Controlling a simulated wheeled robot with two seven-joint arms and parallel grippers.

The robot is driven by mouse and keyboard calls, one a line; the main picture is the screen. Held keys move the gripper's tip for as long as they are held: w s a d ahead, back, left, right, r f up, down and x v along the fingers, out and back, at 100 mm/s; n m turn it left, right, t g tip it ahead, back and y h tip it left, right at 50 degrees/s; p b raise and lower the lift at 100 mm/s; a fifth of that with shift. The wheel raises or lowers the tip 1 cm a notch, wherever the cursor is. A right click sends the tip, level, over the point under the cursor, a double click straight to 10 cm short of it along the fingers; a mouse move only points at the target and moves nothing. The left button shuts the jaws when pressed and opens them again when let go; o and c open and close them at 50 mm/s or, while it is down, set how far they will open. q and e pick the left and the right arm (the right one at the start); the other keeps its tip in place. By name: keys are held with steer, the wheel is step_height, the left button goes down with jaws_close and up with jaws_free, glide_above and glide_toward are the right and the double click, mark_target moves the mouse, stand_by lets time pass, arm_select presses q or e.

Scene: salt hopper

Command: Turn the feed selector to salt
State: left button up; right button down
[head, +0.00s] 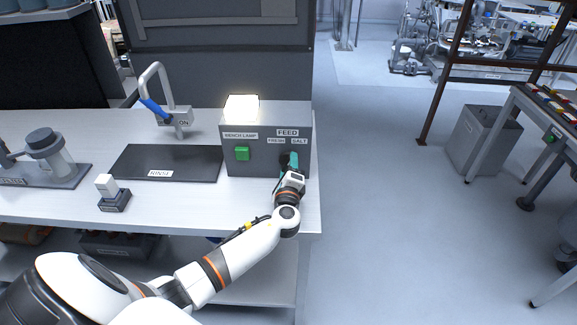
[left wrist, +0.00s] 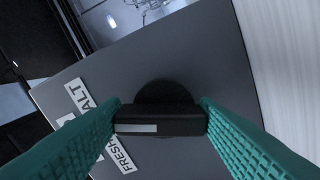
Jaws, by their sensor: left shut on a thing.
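The grey control box (head: 262,155) stands at the right end of the bench, with FEED, FRESH and SALT labels on its front. The feed selector is a black knob (left wrist: 160,118) with a white mark on one end of its bar. My left gripper (head: 290,160) is at the box front below the labels; in the left wrist view its teal fingers (left wrist: 160,120) are shut on the bar from both sides. There the mark is on the side toward the FRESH (left wrist: 120,152) and SALT (left wrist: 82,96) labels; which one it points at I cannot tell. The gripper mostly hides the knob in the head view.
A lit bench lamp (head: 241,108) sits on the box, with a green button (head: 242,153) below it. Left are a black rinse mat (head: 165,165), a tap with a blue lever (head: 152,108) and a small white-topped block (head: 107,186). Open floor lies to the right.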

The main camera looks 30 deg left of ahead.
arm_select(q)
steer(key=shift+f+m, duration=0.1)
steer(key=shift+m, duration=0.9)
steer(key=o, duration=1)
steer(key=shift+s+d, duration=0.1)
steer(key=shift+s, duration=0.05)
steer(key=b+v, duration=0.1)
steer(key=v, duration=0.9)
steer(key=shift+s+d+f+b, duration=0.1)
steer(key=shift+f+b, duration=0.05)
steer(key=shift+b, duration=0.15)
steer(key=shift+v, duration=0.75)
